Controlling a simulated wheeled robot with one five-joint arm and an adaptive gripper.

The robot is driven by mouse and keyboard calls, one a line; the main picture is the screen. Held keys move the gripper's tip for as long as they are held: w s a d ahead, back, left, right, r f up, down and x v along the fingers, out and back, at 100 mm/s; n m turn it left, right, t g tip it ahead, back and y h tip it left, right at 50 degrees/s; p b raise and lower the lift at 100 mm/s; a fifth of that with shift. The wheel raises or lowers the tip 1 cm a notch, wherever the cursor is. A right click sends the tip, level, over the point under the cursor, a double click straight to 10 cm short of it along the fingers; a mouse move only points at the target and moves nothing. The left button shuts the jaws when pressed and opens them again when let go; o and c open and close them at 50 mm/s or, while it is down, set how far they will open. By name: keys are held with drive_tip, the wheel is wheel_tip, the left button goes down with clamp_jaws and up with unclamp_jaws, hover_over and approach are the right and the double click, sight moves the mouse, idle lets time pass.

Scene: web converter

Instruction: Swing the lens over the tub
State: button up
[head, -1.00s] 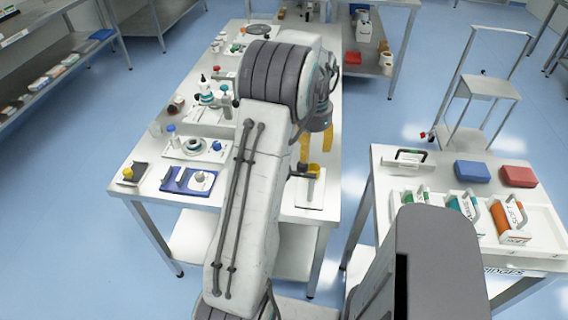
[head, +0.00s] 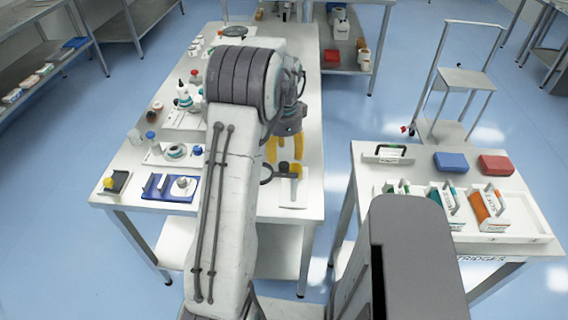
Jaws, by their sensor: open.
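My gripper (head: 284,150) has two yellow fingers, spread apart and empty. It hangs above the near right part of the long white table, just behind and above a small stand. The stand has a yellow knob (head: 295,170) on a dark post over a pale base plate (head: 293,196). A dark ring on a short arm, which looks like the lens (head: 266,173), sticks out to the left of the post, partly beside my arm. I cannot tell whether the fingers touch the stand. I cannot pick out the tub with certainty; my arm hides part of the table.
A blue tray (head: 171,189) and a plate with a round dish (head: 176,151) lie left of my arm. Bottles and small parts fill the table's left side. A second white table (head: 375,176) on the right holds cartridges and red and blue boxes. Blue floor lies between.

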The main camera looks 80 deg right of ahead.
sight(284, 164)
drive_tip(key=shift+f+p, duration=0.3)
drive_tip(key=shift+f, duration=2.25)
drive_tip(key=shift+c, duration=0.2)
clamp_jaws()
